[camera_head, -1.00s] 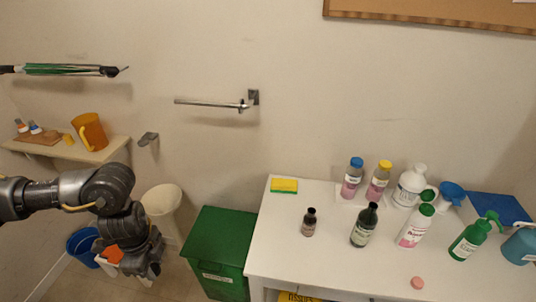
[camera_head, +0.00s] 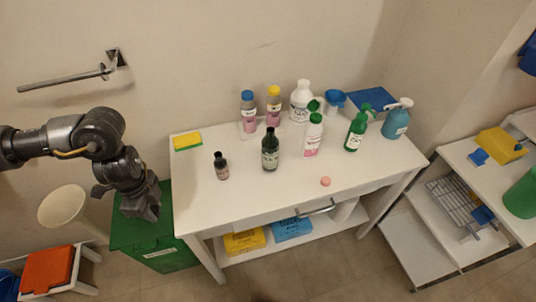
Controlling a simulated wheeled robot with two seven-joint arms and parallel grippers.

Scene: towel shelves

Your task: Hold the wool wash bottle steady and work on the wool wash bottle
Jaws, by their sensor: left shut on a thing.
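Several bottles stand upright on the white table (camera_head: 245,195); their labels are too small to read, so I cannot tell which is the wool wash bottle. There is a white bottle with a pink label and green cap (camera_head: 312,138), a dark green bottle (camera_head: 270,152), a small brown bottle (camera_head: 221,167) and a white jug (camera_head: 299,103). My left gripper (camera_head: 147,212) points down beside the table's left end, over the green bin, apart from these bottles. Its fingers are closed; what they hold is hidden. My right gripper is out of view.
Two clear pink-filled bottles (camera_head: 249,113), a green spray bottle (camera_head: 356,131), a blue pump bottle (camera_head: 396,121), a sponge (camera_head: 187,141) and a pink disc (camera_head: 325,181) share the tabletop. The green bin (camera_head: 160,256) stands left. The table's front left is clear.

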